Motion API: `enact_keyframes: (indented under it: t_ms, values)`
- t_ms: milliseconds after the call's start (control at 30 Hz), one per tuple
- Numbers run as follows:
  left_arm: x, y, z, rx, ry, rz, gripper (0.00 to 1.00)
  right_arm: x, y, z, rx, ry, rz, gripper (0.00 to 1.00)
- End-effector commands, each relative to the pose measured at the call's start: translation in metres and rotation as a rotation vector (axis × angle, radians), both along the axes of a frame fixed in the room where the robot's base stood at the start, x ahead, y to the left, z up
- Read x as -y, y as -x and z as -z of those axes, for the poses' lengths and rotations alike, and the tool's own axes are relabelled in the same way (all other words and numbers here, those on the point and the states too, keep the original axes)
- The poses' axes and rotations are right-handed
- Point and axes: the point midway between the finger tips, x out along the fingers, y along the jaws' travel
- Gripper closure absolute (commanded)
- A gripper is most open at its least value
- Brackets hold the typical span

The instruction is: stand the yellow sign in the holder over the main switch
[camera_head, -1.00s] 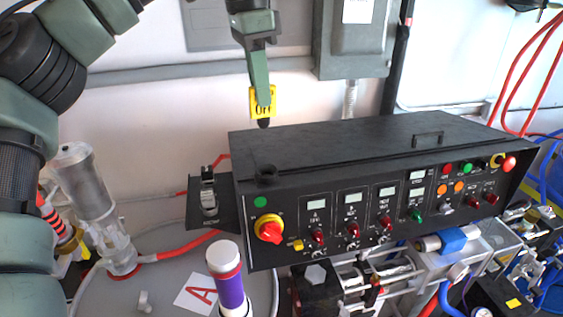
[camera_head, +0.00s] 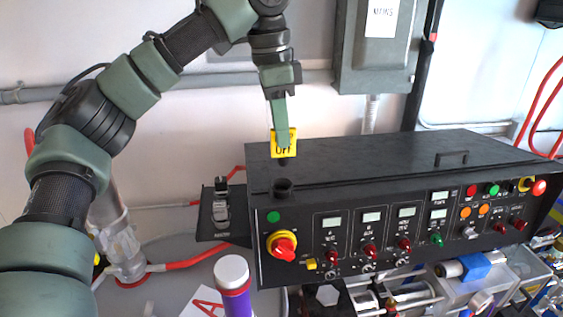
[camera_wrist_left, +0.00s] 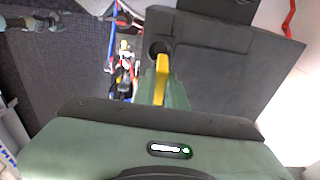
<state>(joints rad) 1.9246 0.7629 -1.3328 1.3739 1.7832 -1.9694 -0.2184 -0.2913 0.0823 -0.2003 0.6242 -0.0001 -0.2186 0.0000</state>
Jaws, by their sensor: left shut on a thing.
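The yellow sign (camera_head: 290,147) with black "Off" lettering is held upright by my left gripper (camera_head: 283,135), which is shut on it. The sign's dark foot shows just below it, above the black control box (camera_head: 370,155). The holder (camera_head: 283,187), a short black round cup, stands on the box's top front left, over the red and yellow main switch (camera_head: 282,245). The foot is above the cup and apart from it. In the left wrist view the sign (camera_wrist_left: 161,78) shows edge-on between the fingers, with the cup's opening (camera_wrist_left: 159,48) just beyond it. My right gripper is not in view.
A black bracket (camera_head: 222,212) is fixed left of the box. A handle (camera_head: 452,158) rises from the box's top right. A grey wall box (camera_head: 380,50) hangs behind. A white-capped purple cylinder (camera_head: 233,280) stands in front.

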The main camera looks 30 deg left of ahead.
Motion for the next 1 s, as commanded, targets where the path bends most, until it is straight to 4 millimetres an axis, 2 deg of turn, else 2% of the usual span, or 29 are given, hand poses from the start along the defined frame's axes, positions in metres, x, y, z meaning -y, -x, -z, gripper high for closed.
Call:
enact_keyframes:
  t_ms: [500, 767, 800, 867, 1000]
  values:
    - [0.000, 0.000, 0.058, 0.000, 0.000, 0.000, 1.00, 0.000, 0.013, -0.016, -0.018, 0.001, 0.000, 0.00]
    - [0.000, 0.000, 0.061, 0.001, 0.000, 0.000, 1.00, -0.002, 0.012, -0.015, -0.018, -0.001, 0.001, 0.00]
    - [0.000, 0.000, 0.061, 0.001, 0.000, 0.000, 0.80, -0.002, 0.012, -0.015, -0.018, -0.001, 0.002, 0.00]
    - [0.000, 0.000, 0.061, 0.001, 0.000, 0.000, 0.66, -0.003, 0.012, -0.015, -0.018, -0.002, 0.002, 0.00]
    - [0.000, 0.000, 0.060, 0.001, 0.000, 0.000, 0.66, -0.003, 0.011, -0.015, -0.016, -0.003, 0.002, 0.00]
